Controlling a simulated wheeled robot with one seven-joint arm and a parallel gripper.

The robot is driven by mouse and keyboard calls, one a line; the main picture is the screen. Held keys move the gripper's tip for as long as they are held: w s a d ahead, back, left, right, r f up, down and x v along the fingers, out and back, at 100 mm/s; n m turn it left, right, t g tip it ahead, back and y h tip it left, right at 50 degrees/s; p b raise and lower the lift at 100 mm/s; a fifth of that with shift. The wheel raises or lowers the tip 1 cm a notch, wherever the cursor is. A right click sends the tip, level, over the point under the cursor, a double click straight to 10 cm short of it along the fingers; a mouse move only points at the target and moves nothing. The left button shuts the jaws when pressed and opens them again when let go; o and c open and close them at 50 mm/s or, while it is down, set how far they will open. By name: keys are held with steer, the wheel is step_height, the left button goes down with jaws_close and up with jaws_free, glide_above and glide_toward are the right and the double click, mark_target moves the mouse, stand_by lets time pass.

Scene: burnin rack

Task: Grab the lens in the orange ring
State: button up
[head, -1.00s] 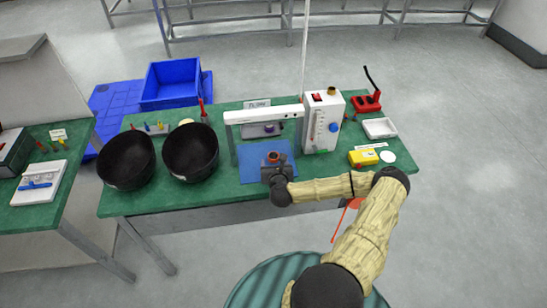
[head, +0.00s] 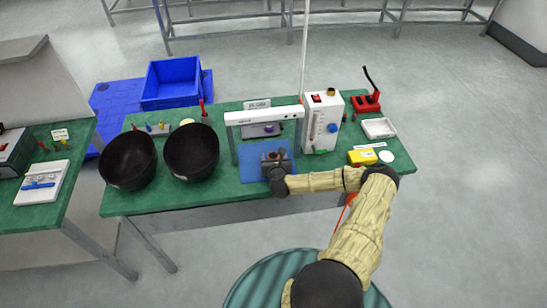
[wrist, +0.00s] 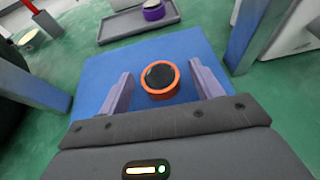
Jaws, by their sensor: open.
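The lens in the orange ring (wrist: 160,77) stands on a blue mat (wrist: 100,66), its dark glass facing up. In the wrist view it sits between the two purple fingers of my gripper (wrist: 160,88), slightly ahead of their middle. The fingers are open, with a gap on each side of the ring. In the head view my gripper (head: 275,158) is over the mat, under the white-topped frame, and the lens is mostly hidden by it. A second lens with a purple ring (wrist: 153,10) lies in a grey tray (wrist: 120,27) beyond the mat.
The frame's blue-grey posts (wrist: 245,35) stand on both sides of the mat. A white box with a dial (head: 321,122) is close on the right. Two black bowls (head: 190,152) stand on the left of the green table.

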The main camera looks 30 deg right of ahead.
steer(key=c, duration=1.1)
steer(key=shift+r, duration=0.1)
steer(key=shift+c, duration=0.2)
step_height(320, 180, up, 10)
steer(key=b, duration=0.1)
steer(key=shift+b, duration=0.35)
